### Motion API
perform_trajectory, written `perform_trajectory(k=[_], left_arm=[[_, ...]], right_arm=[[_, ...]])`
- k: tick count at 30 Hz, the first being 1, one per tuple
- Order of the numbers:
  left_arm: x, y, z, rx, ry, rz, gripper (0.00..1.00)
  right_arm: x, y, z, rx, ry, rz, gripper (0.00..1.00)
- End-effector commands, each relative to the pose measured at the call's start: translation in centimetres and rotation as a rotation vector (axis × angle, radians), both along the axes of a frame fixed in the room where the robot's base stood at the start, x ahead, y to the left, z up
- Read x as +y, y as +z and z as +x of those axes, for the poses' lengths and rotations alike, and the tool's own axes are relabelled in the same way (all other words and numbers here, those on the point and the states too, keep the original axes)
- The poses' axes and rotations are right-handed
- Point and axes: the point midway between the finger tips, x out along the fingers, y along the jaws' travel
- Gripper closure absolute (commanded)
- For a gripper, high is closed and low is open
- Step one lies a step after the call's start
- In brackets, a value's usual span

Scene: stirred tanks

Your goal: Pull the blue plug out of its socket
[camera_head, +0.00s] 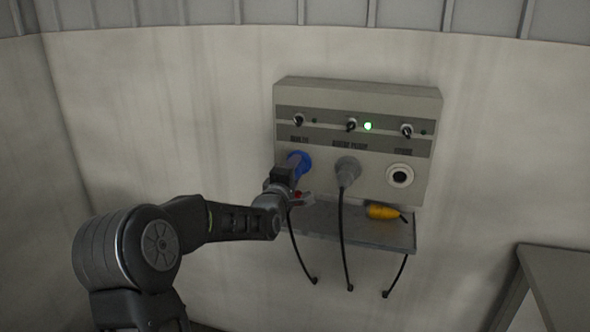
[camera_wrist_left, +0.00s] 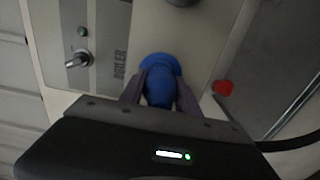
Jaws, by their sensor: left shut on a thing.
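The blue plug (camera_head: 296,166) is at the left socket of the grey control panel (camera_head: 358,100). In the left wrist view the blue plug (camera_wrist_left: 159,88) lies between the two dark fingers of my left gripper (camera_wrist_left: 160,92), which is shut on it. A wide blue ring at the panel face surrounds the plug's front end; I cannot tell how deep the plug sits. In the head view my left gripper (camera_head: 288,186) covers the plug's lower part. My right gripper is not in view.
A grey plug (camera_head: 347,170) sits in the middle socket, and the right socket (camera_head: 399,175) is empty. A yellow plug (camera_head: 382,212) lies on the shelf (camera_head: 352,233) below. Black cables hang down. A green lamp (camera_head: 368,126) is lit. A grey table (camera_head: 560,275) stands at right.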

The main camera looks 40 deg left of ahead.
Motion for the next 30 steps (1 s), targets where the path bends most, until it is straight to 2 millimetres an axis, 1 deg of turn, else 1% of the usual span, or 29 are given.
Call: perform_trajectory(k=[13, 30], left_arm=[[-0.1, 0.0, -0.2, -0.001, 0.0, 0.0, 1.0], [-0.8, 0.0, -2.4, -0.001, 0.0, 0.001, 1.0]], right_arm=[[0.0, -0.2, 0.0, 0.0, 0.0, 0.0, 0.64], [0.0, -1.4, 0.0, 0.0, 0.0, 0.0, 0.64]])
